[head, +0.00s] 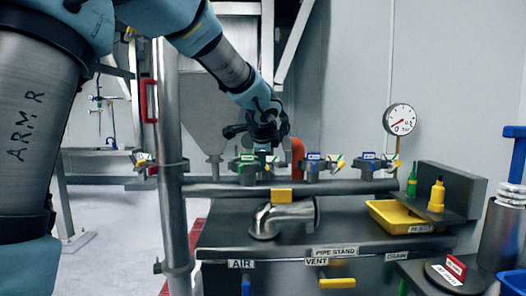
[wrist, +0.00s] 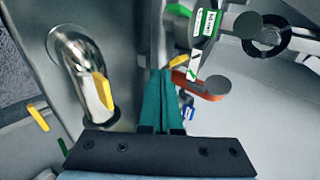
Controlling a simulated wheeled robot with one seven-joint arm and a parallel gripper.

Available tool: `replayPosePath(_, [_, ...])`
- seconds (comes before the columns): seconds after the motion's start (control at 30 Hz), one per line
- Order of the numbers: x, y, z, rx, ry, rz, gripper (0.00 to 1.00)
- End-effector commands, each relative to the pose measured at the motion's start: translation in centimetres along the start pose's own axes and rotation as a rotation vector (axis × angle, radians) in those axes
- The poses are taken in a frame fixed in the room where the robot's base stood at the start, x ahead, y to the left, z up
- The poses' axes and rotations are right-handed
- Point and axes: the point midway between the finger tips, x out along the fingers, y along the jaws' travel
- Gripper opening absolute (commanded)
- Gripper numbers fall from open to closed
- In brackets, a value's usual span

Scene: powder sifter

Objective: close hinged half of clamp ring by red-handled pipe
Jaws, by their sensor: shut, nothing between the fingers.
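A vertical steel pipe (head: 170,130) with a red handle (head: 149,100) stands at left in the head view. A small clamp (head: 145,161) with a green and yellow tab sits beside it; I cannot tell whether its hinged half is open. My gripper (head: 264,150) is above the bench beside a green-labelled clamp (head: 243,163). In the wrist view my teal fingers (wrist: 161,74) are together and empty. A green-labelled clamp part (wrist: 207,24) and a dark curved ring part (wrist: 270,35) lie ahead and right of the fingertips, apart from them.
Blue-labelled clamps (head: 312,163) (head: 370,161) line the horizontal pipe (head: 340,187). An orange-red pipe (head: 298,151) rises behind my gripper. A steel elbow (head: 283,216) stands on the bench. A yellow tray (head: 403,218) and a gauge (head: 399,119) are at right.

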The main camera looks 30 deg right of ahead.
Motion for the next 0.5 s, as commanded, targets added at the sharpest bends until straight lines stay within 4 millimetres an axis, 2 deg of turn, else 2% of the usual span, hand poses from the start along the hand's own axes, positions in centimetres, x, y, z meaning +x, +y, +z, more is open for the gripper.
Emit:
replayPosePath(0.03, [1.2, 0.1, -0.1, 0.002, 0.0, 0.003, 0.0])
replayPosePath(0.13, [3.1, 0.1, -0.1, 0.001, 0.0, 0.003, 0.0])
replayPosePath(0.3, [4.6, -2.0, 0.0, -0.001, 0.001, 0.0, 0.0])
replayPosePath(0.5, [5.7, -2.7, 0.0, 0.0, 0.001, 0.0, 0.0])
